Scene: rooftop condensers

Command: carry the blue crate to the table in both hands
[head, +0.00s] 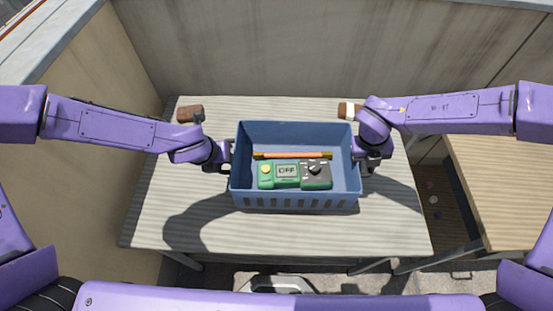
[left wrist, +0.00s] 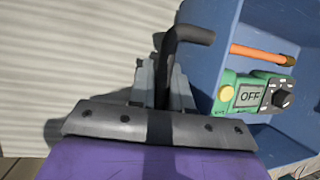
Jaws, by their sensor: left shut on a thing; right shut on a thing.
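The blue crate (head: 295,201) is level over the table (head: 210,230), between my two grippers. Inside it lie a green meter (head: 288,172) with an OFF display and an orange rod (head: 292,155). My left gripper (head: 226,155) is shut at the crate's left end. In the left wrist view its jaws (left wrist: 163,85) close around a dark handle (left wrist: 185,38) beside the blue wall. My right gripper (head: 364,157) is shut at the right end; its fingertips are partly hidden by the arm. I cannot tell whether the crate's bottom touches the tabletop.
A brown block (head: 189,113) lies at the table's back left and a brown-and-white object (head: 348,110) at the back right. A wall (head: 270,50) stands behind. A wooden surface (head: 505,190) with an open space below stands at right. The table's front left is clear.

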